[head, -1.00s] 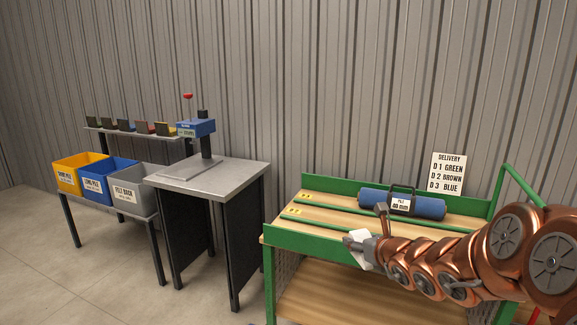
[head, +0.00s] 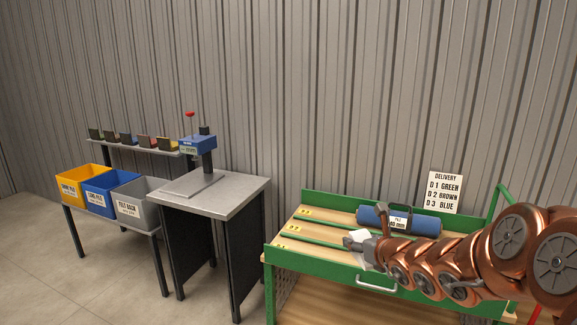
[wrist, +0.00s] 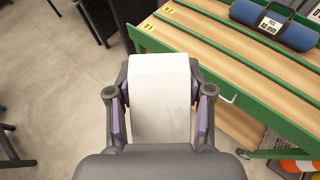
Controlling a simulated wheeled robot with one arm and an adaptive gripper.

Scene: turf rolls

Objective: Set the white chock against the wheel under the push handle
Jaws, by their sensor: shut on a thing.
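My gripper (wrist: 160,108) is shut on the white chock (wrist: 160,85), which shows as a pale block between the two fingers in the wrist view. In the head view the chock (head: 361,250) is a small white shape at the end of my arm, in front of the green cart's front rail (head: 330,262), partly covered by my gripper (head: 358,241). The green push handle (head: 499,202) rises at the cart's right end, partly behind my arm. The wheel under it is not visible in either view.
A blue roll (head: 424,224) lies on the cart's slatted top. A pale pull handle (head: 376,286) juts from the cart's front. A grey-topped bench (head: 235,190) and bins (head: 83,181) stand left. Orange and white objects (wrist: 298,166) show low right in the wrist view. Floor at left is open.

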